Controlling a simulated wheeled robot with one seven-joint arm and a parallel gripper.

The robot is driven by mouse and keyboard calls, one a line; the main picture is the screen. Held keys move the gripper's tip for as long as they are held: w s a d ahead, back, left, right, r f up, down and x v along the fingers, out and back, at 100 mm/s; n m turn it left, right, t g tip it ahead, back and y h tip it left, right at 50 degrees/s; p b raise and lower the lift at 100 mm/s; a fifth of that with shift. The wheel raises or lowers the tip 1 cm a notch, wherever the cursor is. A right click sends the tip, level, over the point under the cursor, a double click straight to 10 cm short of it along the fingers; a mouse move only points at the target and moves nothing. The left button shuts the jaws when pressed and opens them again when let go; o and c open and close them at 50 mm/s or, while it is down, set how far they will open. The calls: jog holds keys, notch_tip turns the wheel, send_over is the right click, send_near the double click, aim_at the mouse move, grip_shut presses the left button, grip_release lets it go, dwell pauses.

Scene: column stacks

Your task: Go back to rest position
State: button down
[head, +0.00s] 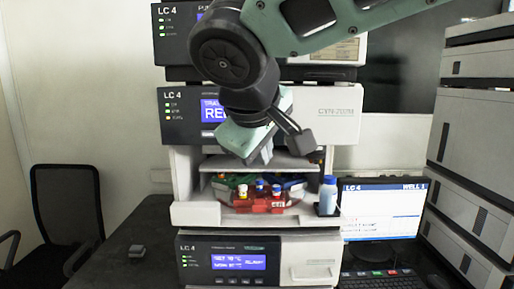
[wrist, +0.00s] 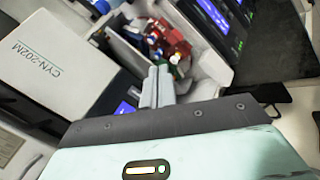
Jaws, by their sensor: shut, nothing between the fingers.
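My gripper (head: 266,154) is in front of the open sample bay of the LC 4 column stack, just above the bay's front. In the wrist view its two grey fingers (wrist: 158,86) are together with nothing between them. Behind and below it in the bay sits a red vial rack (head: 254,203) with several capped vials, next to green and blue racks. The red rack also shows in the wrist view (wrist: 172,42), beyond the fingertips. My arm hides part of the upper modules.
A blue-capped bottle (head: 328,196) stands at the right of the bay's ledge. A monitor (head: 381,212) and keyboard stand to the right, beside a tall grey cabinet stack (head: 472,140). A black chair (head: 66,205) stands left. A small grey object (head: 137,251) lies on the dark bench.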

jog(key=s+d+f+m+g+y, duration=0.1)
jog(key=s+d+f+g, duration=0.3)
jog(key=s+f, duration=0.6)
jog(key=s+d+f+g+y+b, duration=0.1)
jog(key=s+d+f+g, duration=0.3)
jog(key=s+d+f, duration=0.3)
jog(key=s+f, duration=0.4)
jog(key=f, duration=0.2)
jog(key=shift+s+d+f+m+b, duration=0.25)
jog(key=shift+d+f+m+b, duration=0.05)
jog(key=shift+d+f+m, duration=0.1)
jog(key=shift+r, duration=0.1)
dwell(0.5)
